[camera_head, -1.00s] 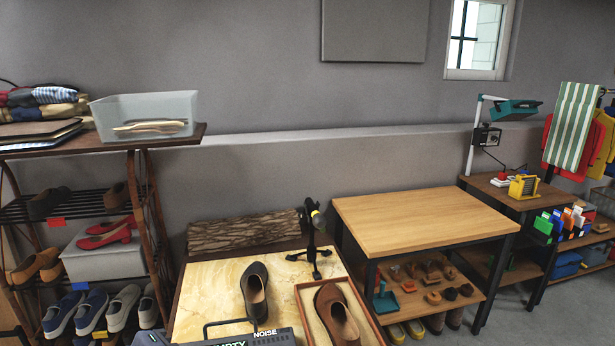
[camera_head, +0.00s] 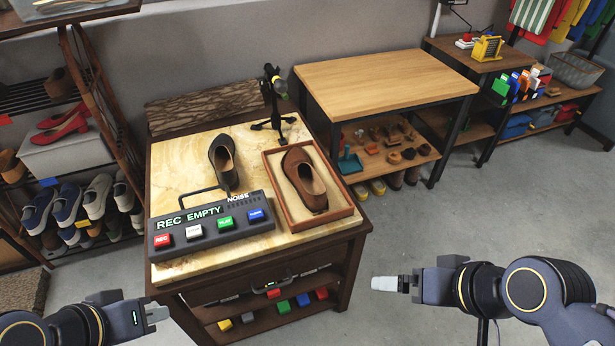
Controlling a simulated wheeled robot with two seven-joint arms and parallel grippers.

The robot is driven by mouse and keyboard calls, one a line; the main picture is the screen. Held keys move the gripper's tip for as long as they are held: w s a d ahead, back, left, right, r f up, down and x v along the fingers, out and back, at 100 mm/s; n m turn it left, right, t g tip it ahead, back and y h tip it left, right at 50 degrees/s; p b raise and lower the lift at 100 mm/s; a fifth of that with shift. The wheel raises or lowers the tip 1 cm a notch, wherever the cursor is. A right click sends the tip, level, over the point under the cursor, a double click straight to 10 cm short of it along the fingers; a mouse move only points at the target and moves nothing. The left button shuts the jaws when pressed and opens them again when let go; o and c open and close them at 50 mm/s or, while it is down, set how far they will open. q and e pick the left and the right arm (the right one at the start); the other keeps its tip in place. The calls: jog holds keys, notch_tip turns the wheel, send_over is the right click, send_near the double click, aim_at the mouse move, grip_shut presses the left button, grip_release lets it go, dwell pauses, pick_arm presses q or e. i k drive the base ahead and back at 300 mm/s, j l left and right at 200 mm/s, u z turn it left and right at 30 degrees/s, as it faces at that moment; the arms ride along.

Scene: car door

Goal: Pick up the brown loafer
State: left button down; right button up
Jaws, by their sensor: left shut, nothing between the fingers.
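A reddish-brown loafer (camera_head: 303,177) lies in a shallow wooden tray (camera_head: 341,212) on the marble-topped table, its toe toward the back. A darker, blackish-brown shoe (camera_head: 223,164) stands on the marble left of the tray, outside it. My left gripper (camera_head: 157,314) is shut and empty at the bottom left, in front of the table and apart from both shoes. My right gripper (camera_head: 384,283) is to the right of the table's front, over the floor, away from the shoes. Its fingers look like one pale block side-on, so their gap cannot be told.
A recorder box with coloured buttons (camera_head: 210,227) stands along the table's front left. A black stand (camera_head: 272,108) and a bark-like slab (camera_head: 200,107) are at the back. A wooden-topped bench (camera_head: 385,83) is to the right, a shoe rack at left. Floor at right is clear.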

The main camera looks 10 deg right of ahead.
aim_at(304, 173)
jog(key=i+u, duration=0.2)
jog(key=u, duration=0.15)
jog(key=i+u, duration=0.35)
jog(key=i+l+u, duration=0.1)
jog(key=u, duration=0.25)
